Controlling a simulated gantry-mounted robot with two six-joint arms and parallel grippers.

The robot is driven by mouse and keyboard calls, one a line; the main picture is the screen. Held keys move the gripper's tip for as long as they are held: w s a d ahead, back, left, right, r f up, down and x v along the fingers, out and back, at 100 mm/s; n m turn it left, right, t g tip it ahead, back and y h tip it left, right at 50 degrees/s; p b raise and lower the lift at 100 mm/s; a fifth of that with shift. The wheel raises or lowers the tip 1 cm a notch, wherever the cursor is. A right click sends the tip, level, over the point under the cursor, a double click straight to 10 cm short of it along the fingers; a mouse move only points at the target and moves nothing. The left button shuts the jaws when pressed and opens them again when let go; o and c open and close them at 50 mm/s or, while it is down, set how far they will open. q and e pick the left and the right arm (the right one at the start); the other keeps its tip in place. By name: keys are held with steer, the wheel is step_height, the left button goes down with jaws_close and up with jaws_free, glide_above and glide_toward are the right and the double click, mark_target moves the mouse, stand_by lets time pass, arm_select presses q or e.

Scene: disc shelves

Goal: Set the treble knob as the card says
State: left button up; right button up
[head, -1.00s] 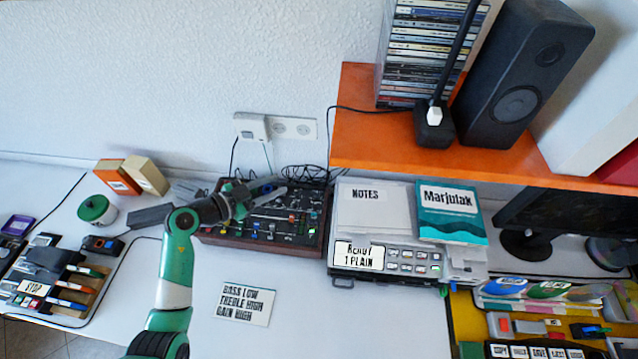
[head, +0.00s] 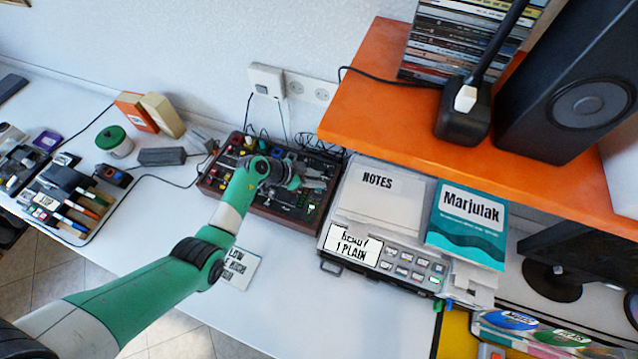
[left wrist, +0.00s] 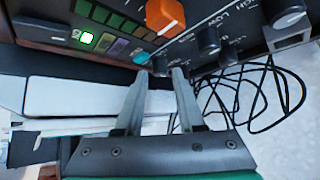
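The mixer panel (head: 284,213), a dark box with a brown wooden rim, stands against the back wall. The card (head: 240,270) lies on the table in front of it, now partly covered by my left arm; earlier it read "BASS LOW, TREBLE HIGH, GAIN HIGH". My left gripper (head: 315,178) is over the panel's right part. In the left wrist view, my left gripper (left wrist: 160,72) is open, its fingertips by a small dark knob (left wrist: 160,64); contact is unclear. Larger black knobs (left wrist: 208,40) and an orange knob (left wrist: 165,15) are nearby. I cannot tell which knob is treble. My right gripper is out of view.
An orange shelf (head: 400,125) overhangs at the right. Loose black cables (left wrist: 255,85) lie beside the panel. The white table front is mostly clear.

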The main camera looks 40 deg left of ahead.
arm_select(q)
steer(key=shift+w+d+f, duration=0.15)
steer(key=shift+w+f, duration=0.3)
steer(key=shift+f, duration=0.05)
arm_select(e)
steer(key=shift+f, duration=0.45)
arm_select(q)
steer(key=shift+r, duration=0.1)
jaws_close()
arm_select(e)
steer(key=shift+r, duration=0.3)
